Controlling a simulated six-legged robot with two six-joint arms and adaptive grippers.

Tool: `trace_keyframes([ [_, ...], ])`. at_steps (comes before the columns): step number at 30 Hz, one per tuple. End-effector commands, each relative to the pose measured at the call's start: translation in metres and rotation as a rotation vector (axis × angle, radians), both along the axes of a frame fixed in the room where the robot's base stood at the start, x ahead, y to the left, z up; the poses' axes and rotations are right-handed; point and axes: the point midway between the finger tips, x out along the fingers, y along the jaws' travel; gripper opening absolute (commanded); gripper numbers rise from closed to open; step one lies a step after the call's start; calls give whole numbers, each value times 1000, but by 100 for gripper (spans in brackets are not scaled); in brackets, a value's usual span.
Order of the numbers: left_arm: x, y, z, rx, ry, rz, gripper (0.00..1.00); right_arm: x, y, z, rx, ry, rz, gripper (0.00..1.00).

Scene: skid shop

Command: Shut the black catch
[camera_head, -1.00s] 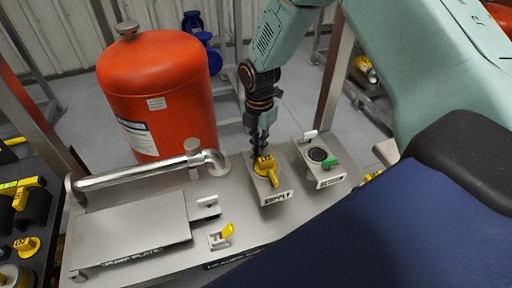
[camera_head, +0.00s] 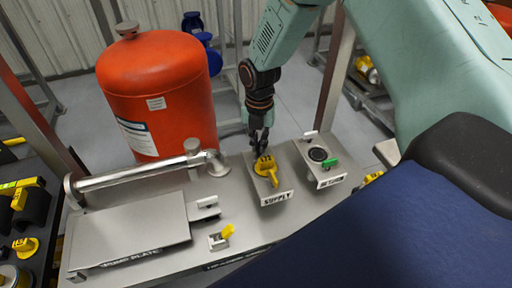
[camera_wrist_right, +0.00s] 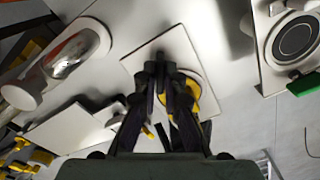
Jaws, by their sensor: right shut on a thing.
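My right gripper (camera_head: 260,143) comes down from above to the back of the SUPPLY block (camera_head: 278,198), beside its round yellow knob (camera_head: 266,169). In the right wrist view my right gripper (camera_wrist_right: 163,75) has its dark fingers close together around a small dark piece (camera_wrist_right: 160,57), which looks like the black catch. The fingers hide most of it, so its position cannot be told. The yellow knob also shows behind the fingers (camera_wrist_right: 192,92). My left gripper is not in view.
The RETURN block (camera_head: 331,182) with a green handle (camera_head: 330,163) and a white catch (camera_head: 310,134) is to the right. A pump plate (camera_head: 135,232), a yellow catch (camera_head: 228,232), and a metal pipe (camera_head: 135,178) are to the left. A red tank (camera_head: 158,95) stands behind.

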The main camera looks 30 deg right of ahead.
Motion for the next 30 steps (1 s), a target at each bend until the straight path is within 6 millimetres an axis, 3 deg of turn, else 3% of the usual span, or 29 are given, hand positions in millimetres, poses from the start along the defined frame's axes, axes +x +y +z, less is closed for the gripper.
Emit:
trace_keyframes([
  [6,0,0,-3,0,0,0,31,3,-1,1,-2,-8,180,0],
  [17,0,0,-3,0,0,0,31,3,-1,2,-2,-8,216,0],
  [24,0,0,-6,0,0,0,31,3,-1,1,-2,-7,441,0],
  [30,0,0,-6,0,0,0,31,3,-1,2,-3,-6,497,0],
])
